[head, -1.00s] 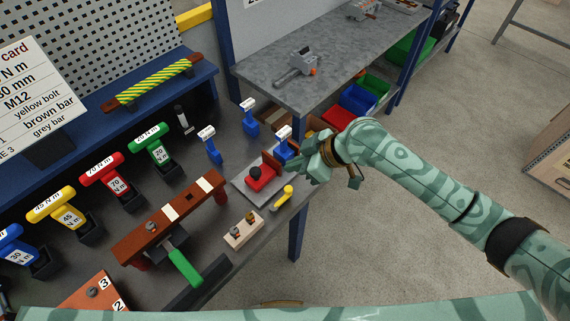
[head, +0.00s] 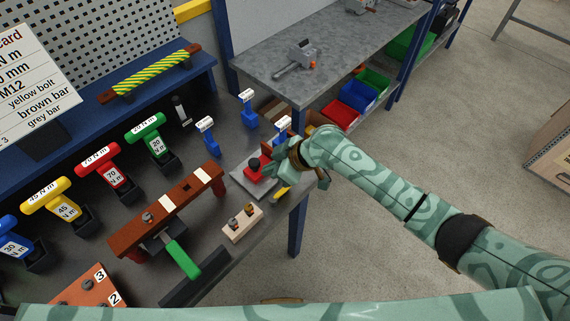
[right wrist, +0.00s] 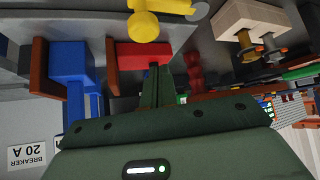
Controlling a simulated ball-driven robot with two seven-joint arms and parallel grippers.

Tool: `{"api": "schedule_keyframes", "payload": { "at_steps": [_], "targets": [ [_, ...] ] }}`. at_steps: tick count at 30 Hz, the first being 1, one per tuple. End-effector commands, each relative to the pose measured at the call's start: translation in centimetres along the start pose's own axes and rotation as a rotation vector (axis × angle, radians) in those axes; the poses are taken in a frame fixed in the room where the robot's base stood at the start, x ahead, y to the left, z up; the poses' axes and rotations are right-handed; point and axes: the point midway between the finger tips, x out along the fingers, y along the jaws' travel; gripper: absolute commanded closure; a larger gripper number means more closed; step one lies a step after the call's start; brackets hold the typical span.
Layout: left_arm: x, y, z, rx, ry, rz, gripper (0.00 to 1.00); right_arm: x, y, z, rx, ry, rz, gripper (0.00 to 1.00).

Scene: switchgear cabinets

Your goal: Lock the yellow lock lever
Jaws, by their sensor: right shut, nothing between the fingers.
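The yellow lock lever (head: 282,192) is at the right edge of the bench, beside a grey plate (head: 240,177) that carries a red block with a black knob (head: 253,167). The arm partly hides the lever in the head view. In the right wrist view the lever (right wrist: 146,24) shows its round end at the top, over the red block (right wrist: 145,52). My right gripper (head: 270,170) is shut and empty, close to the red block and lever. Its fingers (right wrist: 157,88) point at the red block; contact cannot be told. My left gripper is not in view.
A blue labelled breaker handle (head: 282,127) stands just behind my gripper, and it shows close in the right wrist view (right wrist: 72,62). A wooden block with bolts (head: 242,224) and a brown bar (head: 165,213) lie in front and left.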

Motion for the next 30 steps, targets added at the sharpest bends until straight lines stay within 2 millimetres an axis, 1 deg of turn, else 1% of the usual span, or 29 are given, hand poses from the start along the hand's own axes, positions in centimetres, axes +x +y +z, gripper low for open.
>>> {"api": "schedule_keyframes", "payload": {
  "at_steps": [1,3,6,10,14,23,30],
  "targets": [
    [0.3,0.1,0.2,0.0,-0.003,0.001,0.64,0.8,0.0,0.3,0.002,-0.002,-0.001,1.0],
    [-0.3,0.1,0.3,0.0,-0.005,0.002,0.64,-0.4,0.0,1.4,0.001,-0.003,0.001,1.0],
    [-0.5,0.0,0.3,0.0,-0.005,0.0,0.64,-1.1,0.0,2.4,0.001,-0.002,0.0,1.0],
    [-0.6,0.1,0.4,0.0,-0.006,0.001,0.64,-1.6,0.0,3.1,0.001,-0.001,0.001,1.0],
    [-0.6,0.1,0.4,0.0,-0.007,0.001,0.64,-1.7,0.0,3.4,0.001,-0.001,0.001,1.0],
    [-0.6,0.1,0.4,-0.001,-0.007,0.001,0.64,-1.8,0.0,3.4,0.002,-0.001,0.002,1.0],
    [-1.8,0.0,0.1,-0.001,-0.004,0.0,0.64,-2.0,-0.1,3.4,0.035,-0.001,0.03,1.0]
  ]
}}
